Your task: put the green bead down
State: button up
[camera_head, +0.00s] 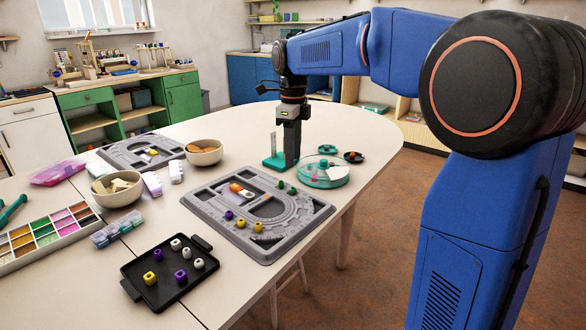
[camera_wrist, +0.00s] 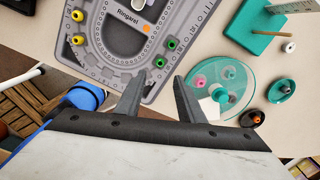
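Two green beads (camera_head: 281,185) (camera_head: 293,191) rest on the grey bead board near its far right side. In the wrist view the same green beads (camera_wrist: 172,43) (camera_wrist: 160,62) lie close together at the board's edge, just beyond my fingertips. The grey bead board (camera_head: 312,217) also shows in the wrist view (camera_wrist: 99,62), with a curved channel. My gripper (camera_head: 291,163) hangs above the table by the board's far right corner. In the wrist view its two fingers (camera_wrist: 157,82) are spread, with no bead between them.
A round teal-lidded dish (camera_head: 322,178) and a teal stand (camera_head: 273,163) are close to my gripper. A black tray (camera_head: 137,267) with several beads lies at the front. Bowls (camera_head: 204,153) (camera_head: 118,193) and a second board (camera_head: 122,158) stand farther left. Bare table (camera_head: 90,285) shows left of the tray.

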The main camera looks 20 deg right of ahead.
jog(key=s+d+f+n+t, duration=0.1)
jog(key=s+d+n, duration=0.1)
jog(key=s+n, duration=0.55)
jog(key=s+d+f+n+t, duration=0.1)
jog(key=s+d+n, duration=0.3)
jog(key=s, duration=0.7)
jog(key=s+d+f+n+t, duration=0.1)
jog(key=s+f+n+t, duration=0.1)
jog(key=s+f+n, duration=0.9)
jog(key=s+n, duration=0.2)
jog(key=s, duration=0.2)
jog(key=shift+f+t, duration=0.15)
jog(key=shift+t, duration=0.25)
jog(key=shift+n, duration=0.25)
dwell(0.5)
